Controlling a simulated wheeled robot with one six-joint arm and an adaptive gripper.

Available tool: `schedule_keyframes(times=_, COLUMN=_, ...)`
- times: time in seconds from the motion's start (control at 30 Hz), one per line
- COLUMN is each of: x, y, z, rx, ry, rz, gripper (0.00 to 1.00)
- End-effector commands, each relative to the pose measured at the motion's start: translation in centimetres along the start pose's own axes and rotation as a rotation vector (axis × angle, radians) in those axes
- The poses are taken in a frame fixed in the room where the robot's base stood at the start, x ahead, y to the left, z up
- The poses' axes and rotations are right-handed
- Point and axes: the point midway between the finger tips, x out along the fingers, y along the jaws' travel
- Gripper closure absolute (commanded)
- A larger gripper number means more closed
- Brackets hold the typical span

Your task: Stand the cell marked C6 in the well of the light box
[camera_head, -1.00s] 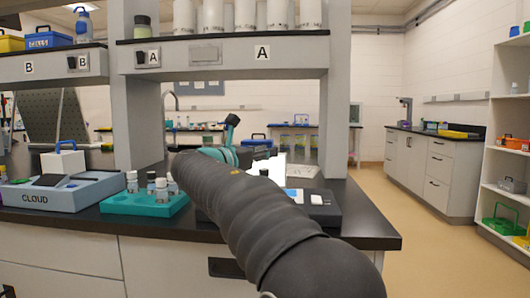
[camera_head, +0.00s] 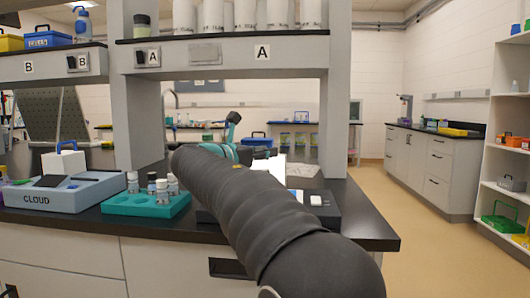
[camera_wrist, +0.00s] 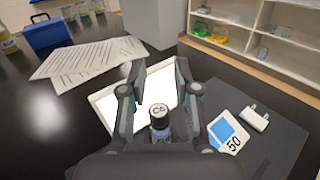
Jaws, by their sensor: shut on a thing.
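The light box's bright white panel (camera_wrist: 104,101) lies behind and below the cell, partly covered by the fingers. I cannot make out the well, nor whether the cell's base touches anything. In the head view the bright panel (camera_head: 275,163) shows just past my arm, which hides the gripper and the cell.
A blue-and-white card marked 50 (camera_wrist: 229,132) and a small white block (camera_wrist: 254,118) lie right of the gripper. Printed sheets (camera_wrist: 92,62) and a blue box (camera_wrist: 47,35) lie beyond. A teal rack (camera_head: 146,204) with several bottles and a grey CLOUD box (camera_head: 63,193) stand left.

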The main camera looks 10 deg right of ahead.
Motion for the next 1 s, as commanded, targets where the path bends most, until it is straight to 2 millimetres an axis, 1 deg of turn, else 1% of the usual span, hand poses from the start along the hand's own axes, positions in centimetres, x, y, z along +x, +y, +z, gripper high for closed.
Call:
schedule_keyframes(times=0.03, x=0.1, y=0.5, z=-3.9, rx=-0.048, ry=0.054, rz=-0.016, gripper=1.00)
schedule_keyframes(times=0.23, x=0.0, y=0.6, z=-3.0, rx=-0.047, ry=0.053, rz=-0.015, gripper=1.00)
schedule_keyframes(times=0.4, x=0.0, y=0.4, z=-1.6, rx=-0.039, ry=0.049, rz=-0.017, gripper=1.00)
schedule_keyframes(times=0.6, x=-0.1, y=0.4, z=-0.6, rx=-0.036, ry=0.047, rz=-0.016, gripper=1.00)
schedule_keyframes(times=1.0, x=-0.2, y=0.5, z=-0.3, rx=-0.034, ry=0.046, rz=-0.012, gripper=1.00)
